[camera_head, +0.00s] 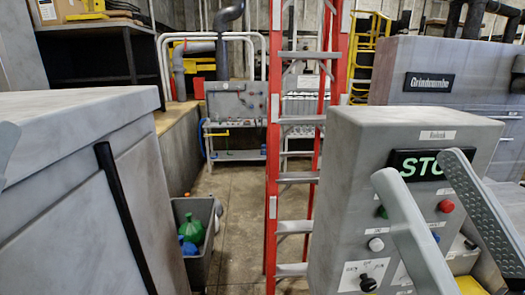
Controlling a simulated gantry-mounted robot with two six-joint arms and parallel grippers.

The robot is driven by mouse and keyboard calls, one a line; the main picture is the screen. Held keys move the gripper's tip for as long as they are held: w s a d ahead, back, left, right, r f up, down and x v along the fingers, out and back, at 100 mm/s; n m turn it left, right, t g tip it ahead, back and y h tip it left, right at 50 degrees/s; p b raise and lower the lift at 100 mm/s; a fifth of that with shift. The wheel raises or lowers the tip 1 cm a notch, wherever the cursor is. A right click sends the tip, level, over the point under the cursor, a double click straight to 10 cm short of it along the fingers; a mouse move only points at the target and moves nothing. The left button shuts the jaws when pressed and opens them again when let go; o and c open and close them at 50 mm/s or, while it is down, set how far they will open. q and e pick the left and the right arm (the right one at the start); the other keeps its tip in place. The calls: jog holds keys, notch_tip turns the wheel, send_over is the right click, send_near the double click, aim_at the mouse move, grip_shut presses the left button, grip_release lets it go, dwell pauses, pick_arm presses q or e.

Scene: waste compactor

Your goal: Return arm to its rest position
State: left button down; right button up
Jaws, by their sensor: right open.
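My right gripper (420,170) reaches in from the lower right. Its two grey fingers are spread apart with nothing between them. They appear in front of the grey control box (350,140), whose display (407,164) shows green letters "STO", the rest hidden by a finger. The box has a red button (446,206), a white button (376,244) and a black knob (368,283). I cannot tell whether the fingers touch the box. A small grey piece at the left edge looks like part of my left gripper (6,145); its jaws cannot be made out.
A large grey cabinet (70,115) fills the left. A grey bin (197,262) with green and blue items stands beside it. A red ladder (273,150) stands mid-view. A grey machine labelled "Grindcombe" (470,60) is behind at right. Bare floor (240,190) lies between bin and ladder.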

jog(key=d+r+m+t+h+p, duration=0.2)
jog(key=d+r+m+h+p, duration=0.2)
jog(key=r+h+p, duration=0.4)
notch_tip(320, 180, up, 8)
jog(key=d+p, duration=0.1)
jog(key=p, duration=0.4)
jog(key=shift+s+t, duration=0.3)
jog(key=shift+t, duration=0.1)
dwell(0.3)
